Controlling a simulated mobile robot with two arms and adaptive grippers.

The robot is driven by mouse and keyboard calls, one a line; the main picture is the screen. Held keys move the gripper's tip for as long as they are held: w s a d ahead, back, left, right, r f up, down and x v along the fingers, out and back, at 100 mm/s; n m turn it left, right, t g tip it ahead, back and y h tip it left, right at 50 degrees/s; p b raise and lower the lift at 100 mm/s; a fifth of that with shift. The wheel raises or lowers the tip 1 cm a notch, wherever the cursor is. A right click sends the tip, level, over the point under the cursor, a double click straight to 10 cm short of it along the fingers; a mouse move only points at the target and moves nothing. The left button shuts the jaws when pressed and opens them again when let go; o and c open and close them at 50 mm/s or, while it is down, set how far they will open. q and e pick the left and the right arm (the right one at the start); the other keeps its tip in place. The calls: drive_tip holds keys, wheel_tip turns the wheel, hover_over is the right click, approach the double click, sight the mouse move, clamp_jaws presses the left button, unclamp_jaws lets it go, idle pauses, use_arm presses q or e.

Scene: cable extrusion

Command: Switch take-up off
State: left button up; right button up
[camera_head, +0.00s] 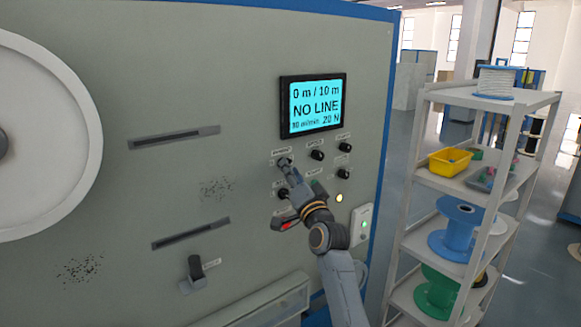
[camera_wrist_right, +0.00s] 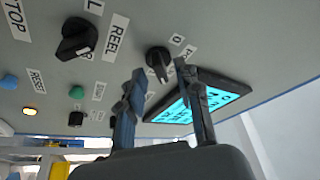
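The take-up machine's grey panel (camera_head: 235,100) fills the left of the head view. Several black knobs sit under its display (camera_head: 313,103), which reads "0 m / 10 m NO LINE". My right gripper (camera_head: 286,167) is at the upper-left knob (camera_head: 284,161) of this group. In the right wrist view, the open fingertips (camera_wrist_right: 160,70) stand apart on either side of a black knob (camera_wrist_right: 157,58); I cannot tell whether they touch it. Another black knob (camera_wrist_right: 76,39) sits beside the "REEL" label. The panel labels are too small to read in the head view. My left gripper is not in view.
A lower black switch (camera_head: 195,270) sticks out of the panel. A white reel (camera_head: 45,135) is at the far left. A shelf rack (camera_head: 412,190) with a yellow bin (camera_head: 449,162) and a blue spool (camera_head: 460,228) stands at the right. Open floor lies behind it.

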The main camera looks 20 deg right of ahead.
drive_tip(key=shift+w+r, duration=0.15)
drive_tip(key=shift+w, duration=0.25)
clamp_jaws()
